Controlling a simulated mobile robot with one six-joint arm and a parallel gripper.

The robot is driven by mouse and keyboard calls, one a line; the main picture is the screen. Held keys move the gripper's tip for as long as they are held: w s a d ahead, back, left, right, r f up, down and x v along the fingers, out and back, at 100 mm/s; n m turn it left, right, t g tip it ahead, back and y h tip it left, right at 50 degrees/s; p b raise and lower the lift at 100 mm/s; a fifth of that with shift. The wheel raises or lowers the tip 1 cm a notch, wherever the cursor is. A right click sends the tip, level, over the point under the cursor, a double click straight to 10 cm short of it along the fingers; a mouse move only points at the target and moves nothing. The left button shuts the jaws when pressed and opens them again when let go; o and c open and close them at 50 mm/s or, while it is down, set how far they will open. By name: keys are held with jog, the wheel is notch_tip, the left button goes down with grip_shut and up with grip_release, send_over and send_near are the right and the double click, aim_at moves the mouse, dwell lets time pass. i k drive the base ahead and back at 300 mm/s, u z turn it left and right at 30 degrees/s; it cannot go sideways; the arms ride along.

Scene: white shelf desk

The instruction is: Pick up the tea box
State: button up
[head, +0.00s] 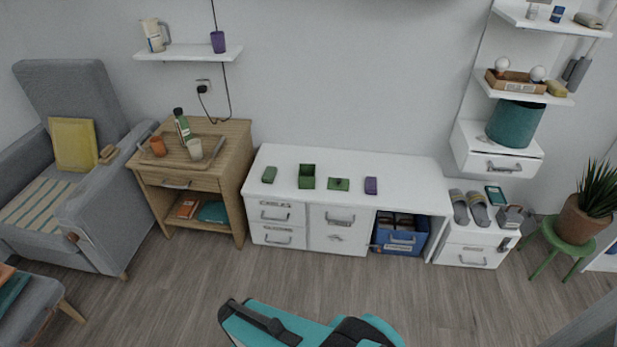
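Several small things stand in a row on the white desk top (415,196). They are a small green block-like box (269,174), a taller green box with a dark open-looking top (307,182), a flat green piece with a small dark knob (338,184), and a small purple box (371,185). I cannot tell from this view which one is the tea box. Teal and black parts of my own body show at the bottom edge, apart from the desk. My gripper cannot be made out in this view.
A wooden side table (222,192) with a tray, bottle and cups stands left of the desk, beside a grey armchair (62,85). A blue crate (410,240) sits under the desk's right part. Slippers (460,207) lie on a low white cabinet. The wooden floor (305,275) before the desk is clear.

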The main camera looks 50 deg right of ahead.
aim_at(307, 175)
jog(key=u, duration=0.05)
jog(key=i, duration=0.95)
jog(key=z, duration=0.05)
